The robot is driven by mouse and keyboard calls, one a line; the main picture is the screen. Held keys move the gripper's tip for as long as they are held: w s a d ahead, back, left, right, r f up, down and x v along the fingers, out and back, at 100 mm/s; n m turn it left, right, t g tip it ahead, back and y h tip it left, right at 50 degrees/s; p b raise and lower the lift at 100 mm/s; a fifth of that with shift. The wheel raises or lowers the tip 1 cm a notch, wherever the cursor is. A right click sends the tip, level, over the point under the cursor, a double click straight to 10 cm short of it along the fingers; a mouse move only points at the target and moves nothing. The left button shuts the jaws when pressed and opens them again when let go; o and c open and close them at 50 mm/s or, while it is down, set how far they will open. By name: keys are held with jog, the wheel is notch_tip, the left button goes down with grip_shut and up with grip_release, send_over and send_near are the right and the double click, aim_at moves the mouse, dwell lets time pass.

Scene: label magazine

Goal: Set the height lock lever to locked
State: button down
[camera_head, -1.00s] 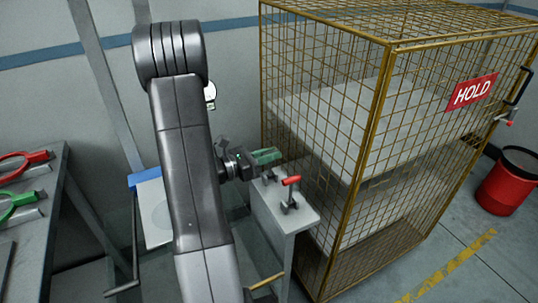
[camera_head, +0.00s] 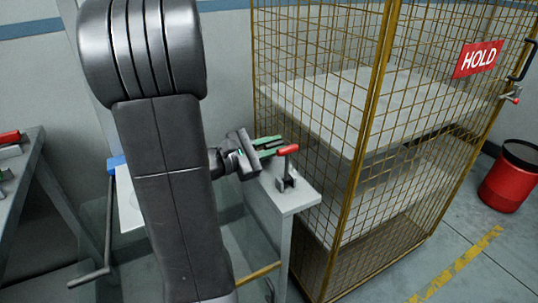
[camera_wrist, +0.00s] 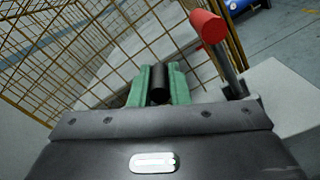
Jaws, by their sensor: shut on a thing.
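My gripper (camera_head: 272,147), with green fingers, is over the narrow grey stand. In the wrist view it (camera_wrist: 160,88) is shut on a black cylindrical grip (camera_wrist: 160,75), one finger on each side. This looks like the handle of a black lever; its base is hidden by the gripper. A second lever with a red handle (camera_head: 287,150) stands on the stand just right of the fingers; it also shows in the wrist view (camera_wrist: 208,26), apart from the fingers. No label tells which one is the height lock lever.
The grey stand (camera_head: 301,202) is close beside a yellow mesh cage (camera_head: 352,205) with a red HOLD sign (camera_head: 477,59). A workbench (camera_head: 22,185) is at the left. A red bin (camera_head: 508,183) stands on the floor at the far right.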

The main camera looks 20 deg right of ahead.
jog(key=shift+s+d+f+m+b, duration=0.1)
jog(key=shift+s+f+m+b, duration=0.3)
jog(key=shift+m+b, duration=0.45)
jog(key=shift+s+f+m+b, duration=0.3)
jog(key=shift+f+m+b, duration=0.2)
jog(key=shift+b, duration=0.75)
jog(key=c, duration=1.4)
grip_release()
jog(key=shift+o, duration=0.2)
jog(key=s+a, duration=0.2)
jog(key=a, duration=1.1)
jog(key=shift+a+p, duration=0.35)
jog(key=shift+p, duration=0.05)
jog(key=shift+d, duration=0.15)
jog(key=shift+w+d+b, duration=0.15)
jog(key=shift+w+d, duration=0.15)
jog(key=shift+d, duration=1.85)
jog(key=shift+w+d+b, duration=0.2)
jog(key=shift+w+d, duration=0.15)
jog(key=shift+d, duration=1.8)
jog(key=shift+w+d+b, duration=0.15)
jog(key=shift+w+d, duration=0.15)
jog(key=shift+d, duration=1.85)
